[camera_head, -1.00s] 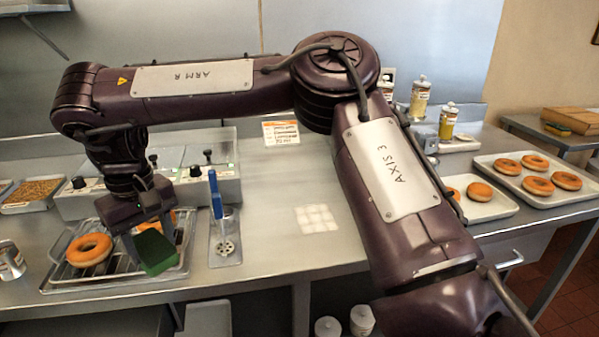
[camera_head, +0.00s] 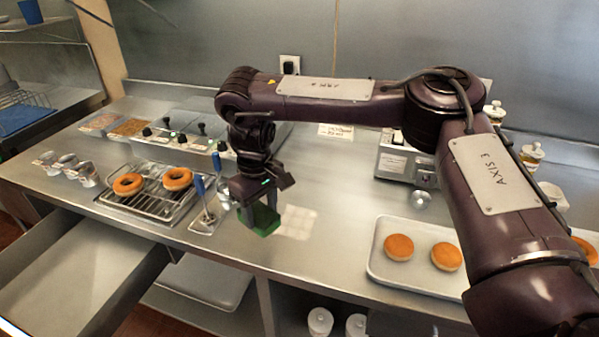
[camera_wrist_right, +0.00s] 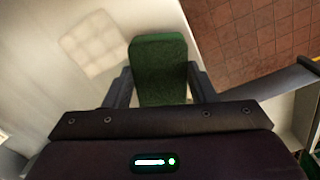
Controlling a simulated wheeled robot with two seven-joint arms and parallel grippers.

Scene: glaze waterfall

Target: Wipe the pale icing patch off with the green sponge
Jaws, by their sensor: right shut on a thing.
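My right gripper (camera_head: 262,208) is shut on the green sponge (camera_head: 262,221) and holds it at the counter's front part. The pale icing patch (camera_head: 297,222), a whitish grid-like square, lies on the steel counter just right of the sponge. In the right wrist view the sponge (camera_wrist_right: 160,68) sits between the two fingers (camera_wrist_right: 160,88), and the patch (camera_wrist_right: 91,43) shows at upper left, apart from the sponge. I cannot tell whether the sponge touches the counter. My left gripper is not in view.
A tray (camera_head: 385,272) with donuts lies to the right. A control box (camera_head: 405,160) stands at the back. The counter between patch and tray is clear.

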